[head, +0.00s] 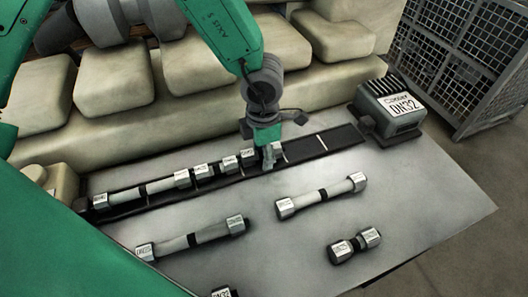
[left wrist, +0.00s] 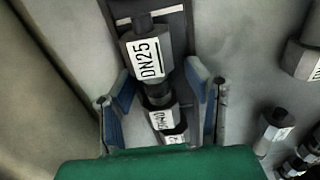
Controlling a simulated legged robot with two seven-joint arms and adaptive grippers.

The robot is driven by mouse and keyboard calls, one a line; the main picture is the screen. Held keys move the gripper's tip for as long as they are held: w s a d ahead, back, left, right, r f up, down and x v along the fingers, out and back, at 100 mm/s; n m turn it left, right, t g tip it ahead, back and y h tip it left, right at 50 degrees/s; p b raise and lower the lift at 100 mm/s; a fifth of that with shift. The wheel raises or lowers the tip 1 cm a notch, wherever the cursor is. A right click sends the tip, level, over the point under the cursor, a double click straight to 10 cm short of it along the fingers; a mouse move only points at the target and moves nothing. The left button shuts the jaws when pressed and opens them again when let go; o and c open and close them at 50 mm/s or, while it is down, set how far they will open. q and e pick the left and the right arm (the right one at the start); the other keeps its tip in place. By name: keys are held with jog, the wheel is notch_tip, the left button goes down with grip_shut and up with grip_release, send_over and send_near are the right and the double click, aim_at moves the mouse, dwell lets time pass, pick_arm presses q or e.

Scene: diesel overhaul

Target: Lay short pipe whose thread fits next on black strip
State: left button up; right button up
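The black strip (head: 335,140) runs across the table and carries a row of pipes from its left end. My left gripper (head: 268,157) is down at the right end of that row. In the left wrist view its blue fingers (left wrist: 160,95) stand apart on either side of a short pipe (left wrist: 155,93). The pipe's near end in the row's open direction reads DN25 (left wrist: 148,58); its other label is partly legible, ending in 40. It lies along the strip, beside another pipe end. A long pipe (head: 142,189) lies farther left. My right gripper is out of view.
Loose on the table are a long pipe (head: 190,240), a medium pipe (head: 321,195), a short pipe (head: 355,245) and a DN32 end (head: 222,292) at the bottom edge.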

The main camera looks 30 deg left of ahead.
pick_arm(q)
notch_tip(320, 180, up, 12)
dwell(0.5)
jog(key=shift+f, duration=0.1)
dwell(0.4)
